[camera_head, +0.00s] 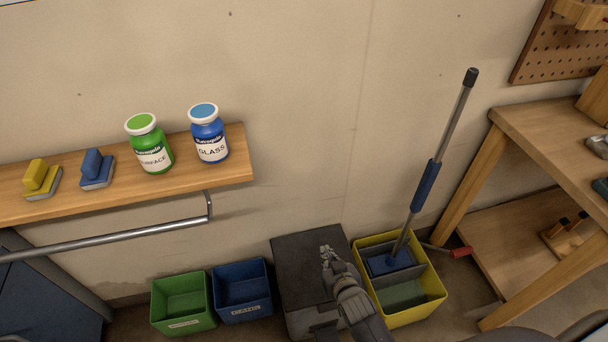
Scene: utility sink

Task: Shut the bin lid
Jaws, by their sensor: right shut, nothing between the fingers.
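The bin (298,322) is a dark grey box on the floor, between the blue crate and the yellow mop bucket. Its dark lid (301,262) lies flat across the top and looks closed, though my right arm hides part of its front and right side. My right gripper (326,250) is shut and empty. It shows over the lid, and I cannot tell whether it touches it. My left gripper is not in view.
A green crate (182,324) and a blue crate (243,311) stand left of the bin. The yellow mop bucket (421,318) with an upright mop (425,187) stands close on the right. A wooden shelf (215,174) holds bottles above left; a wooden workbench (532,118) is at right.

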